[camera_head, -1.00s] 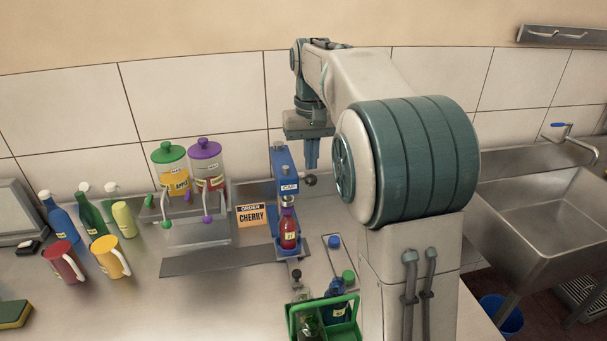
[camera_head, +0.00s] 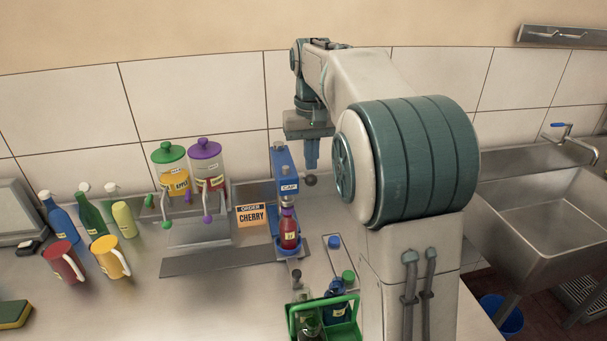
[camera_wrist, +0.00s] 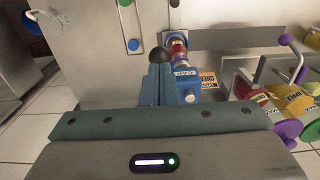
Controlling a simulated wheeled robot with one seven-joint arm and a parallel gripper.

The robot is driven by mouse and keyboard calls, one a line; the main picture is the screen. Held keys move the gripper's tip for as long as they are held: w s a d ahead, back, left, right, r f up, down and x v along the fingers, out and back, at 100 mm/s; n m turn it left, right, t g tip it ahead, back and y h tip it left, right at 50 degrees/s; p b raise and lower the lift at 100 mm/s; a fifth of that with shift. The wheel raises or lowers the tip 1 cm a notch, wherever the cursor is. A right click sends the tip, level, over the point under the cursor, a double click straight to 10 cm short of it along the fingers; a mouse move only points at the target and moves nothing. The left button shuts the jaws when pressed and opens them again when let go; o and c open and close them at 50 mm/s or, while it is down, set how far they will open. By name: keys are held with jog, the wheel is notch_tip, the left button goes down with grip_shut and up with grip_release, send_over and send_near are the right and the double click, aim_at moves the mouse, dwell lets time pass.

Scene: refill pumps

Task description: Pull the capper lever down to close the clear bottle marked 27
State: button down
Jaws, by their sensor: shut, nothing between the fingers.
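The blue capper (camera_head: 283,165), labelled CAP, stands on the counter. Its lever ends in a dark ball knob (camera_head: 311,180) on the right. A clear bottle (camera_head: 289,234) with red contents stands upright in the capper, under the press, with a dark purple top (camera_head: 288,212); its small label is too small to read. My gripper (camera_head: 311,168) points down just above the knob, fingers together and empty. In the wrist view the fingers (camera_wrist: 160,84) end close to the knob (camera_wrist: 158,55); contact cannot be told. The capper's CAP label (camera_wrist: 185,73) is beside them.
Left of the capper are an order card reading CHERRY (camera_head: 251,215) and two dispensers with a green lid (camera_head: 168,150) and a purple lid (camera_head: 204,148). A green carrier (camera_head: 324,310) with bottles stands in front. Mugs and bottles stand at left, a sink (camera_head: 550,220) at right.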

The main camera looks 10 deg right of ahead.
aim_at(312, 181)
jog(key=shift+f, duration=0.1)
jog(key=shift+f+b, duration=0.55)
jog(key=shift+f, duration=0.3)
jog(key=shift+s+f+b, duration=0.4)
jog(key=shift+f+b, duration=0.3)
jog(key=shift+f, duration=0.1)
jog(key=shift+s+f+b, duration=0.25)
jog(key=shift+f+b, duration=0.45)
jog(key=shift+f, duration=0.2)
jog(key=shift+s+f+b, duration=0.1)
jog(key=shift+f+b, duration=0.55)
jog(key=shift+f, duration=0.3)
